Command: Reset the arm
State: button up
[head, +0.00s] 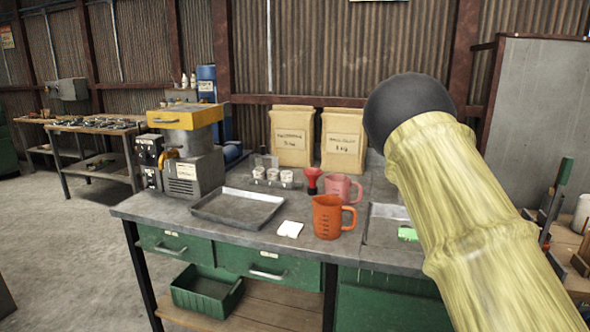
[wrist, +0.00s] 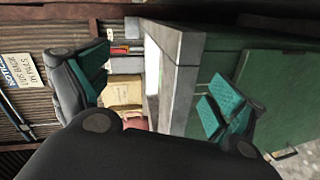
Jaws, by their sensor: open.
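My arm (head: 450,190) rises from the lower right of the head view in a pale yellow ribbed cover, with a black rounded joint (head: 408,108) at its upper end. My gripper does not show in the head view. In the wrist view my gripper (wrist: 155,88) is open, its two teal-padded fingers wide apart with nothing between them. The wrist picture is turned on its side; a paper bag and a grey bench edge show beyond the fingers.
The grey workbench (head: 190,218) holds a metal tray (head: 238,208), an orange jug (head: 328,217), a pink jug (head: 342,188), a red funnel (head: 313,180), two paper bags (head: 292,137) and a yellow-topped machine (head: 190,140). A grey panel (head: 535,110) stands at right. Open floor lies left.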

jog(key=s+a+f+m+g+y+p, duration=0.1)
jog(key=s+a+f+m+g+p, duration=0.25)
jog(key=s+f, duration=0.6)
jog(key=s+a+f+m+g+y, duration=0.1)
jog(key=s+a+f+m+g, duration=0.4)
jog(key=f, duration=0.8)
jog(key=s+a+f+m+g+y+p, duration=0.1)
jog(key=s+a+f+g, duration=0.1)
jog(key=s+a, duration=0.3)
jog(key=s+a+f+m+g+y+p, duration=0.1)
jog(key=s+a+f, duration=0.3)
jog(key=s, duration=0.8)
jog(key=s+a+f+m+g+y+p, duration=0.1)
jog(key=s+a+f+g, duration=0.2)
jog(key=s+a, duration=0.4)
jog(key=shift+s+a+y, duration=0.3)
jog(key=shift+s+a, duration=0.05)
jog(key=shift+s, duration=0.45)
